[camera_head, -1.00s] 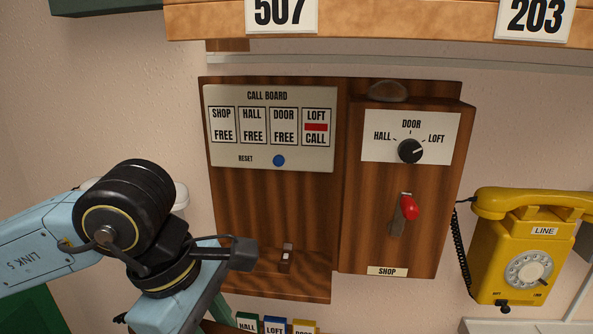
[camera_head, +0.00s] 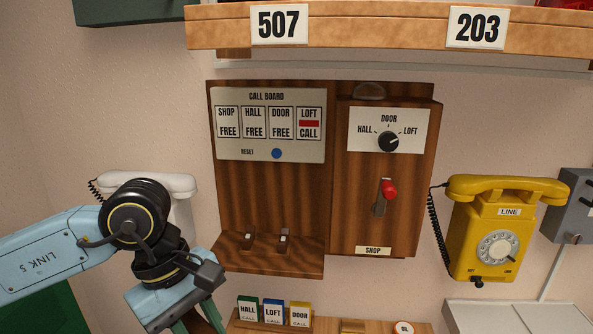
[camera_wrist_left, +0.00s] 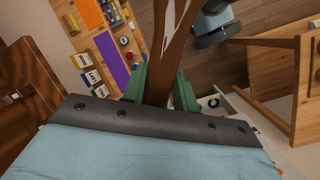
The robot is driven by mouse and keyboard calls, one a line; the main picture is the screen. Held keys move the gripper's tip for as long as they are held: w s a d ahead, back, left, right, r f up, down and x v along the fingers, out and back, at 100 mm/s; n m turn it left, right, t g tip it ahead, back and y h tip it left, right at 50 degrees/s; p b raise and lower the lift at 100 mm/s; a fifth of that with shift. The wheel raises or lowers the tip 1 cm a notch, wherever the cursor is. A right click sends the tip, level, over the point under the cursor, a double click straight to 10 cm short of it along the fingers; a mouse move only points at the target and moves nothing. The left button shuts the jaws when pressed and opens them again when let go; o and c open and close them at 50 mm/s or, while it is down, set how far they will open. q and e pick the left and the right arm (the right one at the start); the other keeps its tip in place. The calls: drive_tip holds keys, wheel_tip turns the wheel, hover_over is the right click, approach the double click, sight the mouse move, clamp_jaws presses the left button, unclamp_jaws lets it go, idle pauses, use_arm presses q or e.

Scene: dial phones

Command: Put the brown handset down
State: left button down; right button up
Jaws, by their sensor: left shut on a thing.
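The brown handset (camera_wrist_left: 172,40) shows in the left wrist view as a long brown piece running up from between my left fingers to the top edge. My left gripper (camera_wrist_left: 160,88) is shut on it, with a green finger on each side. In the head view my left gripper (camera_head: 197,322) is at the bottom edge, below and left of the call board, and its fingertips are cut off.
A wooden call board (camera_head: 270,195) and a switch box (camera_head: 345,225) hang on the wall. A yellow phone (camera_head: 490,240) is at right; a white phone (camera_head: 182,185) is partly behind my left arm. Small cards (camera_head: 273,313) stand on a ledge below the board.

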use_arm(q)
drive_tip(key=w+a+f+m+g+y, duration=0.1)
drive_tip(key=w+a+f+m+g, duration=0.1)
drive_tip(key=w+a+f+m, duration=0.3)
drive_tip(key=shift+a+f+m+y, duration=0.3)
drive_tip(key=shift+a+f+m, duration=0.9)
drive_tip(key=shift+m, duration=1)
